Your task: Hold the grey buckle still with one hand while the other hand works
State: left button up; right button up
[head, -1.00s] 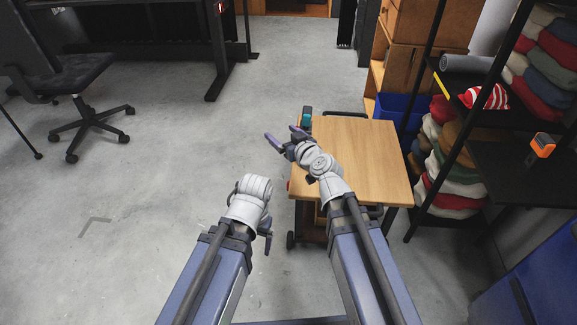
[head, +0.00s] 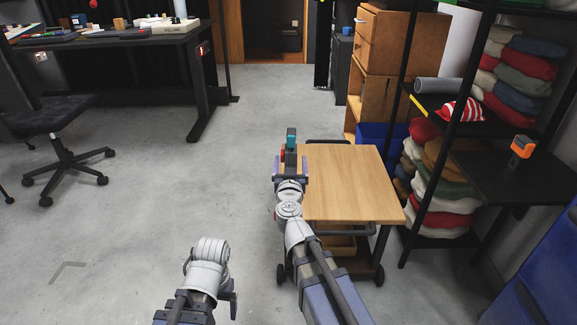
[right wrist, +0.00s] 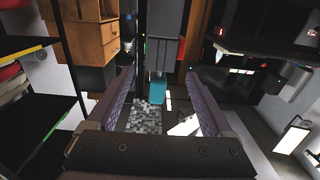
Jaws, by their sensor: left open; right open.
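The wooden cart top (head: 350,185) is otherwise bare. A black shelf (head: 500,165) with folded textiles and an orange item stands at right. A desk (head: 120,42) and a chair (head: 65,140) are at left. The floor between is clear.

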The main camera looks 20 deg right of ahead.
aim_at(291, 152)
jog(key=x, duration=0.7)
jog(key=shift+w+f, duration=0.1)
jog(key=shift+w, duration=0.1)
grip_shut()
dwell(0.5)
pick_arm(q)
grip_shut()
dwell(0.6)
dwell(1.0)
